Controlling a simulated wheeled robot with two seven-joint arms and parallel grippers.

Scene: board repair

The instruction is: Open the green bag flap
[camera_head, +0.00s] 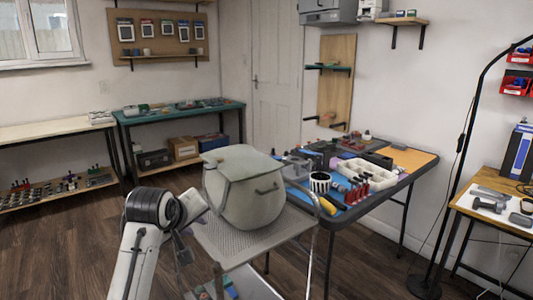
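A pale grey-green bag (245,205) stands upright on a perforated metal cart top (215,240) in the middle of the head view. Its flap (240,160) lies over the top, and a dark handle shows on its right face. My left arm comes in from the lower left. My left gripper (184,242) is low at the bag's left side, near the cart edge, and appears apart from the flap. Its fingers are small and partly hidden by the wrist, so its opening is unclear. My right gripper is out of view.
A folding table (428,158) behind the bag to the right is crowded with tools, bins and a striped mug (320,183). A black lamp pole (455,180) stands at right. A green-topped workbench (150,115) is at the back left. Open wooden floor lies left of the cart.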

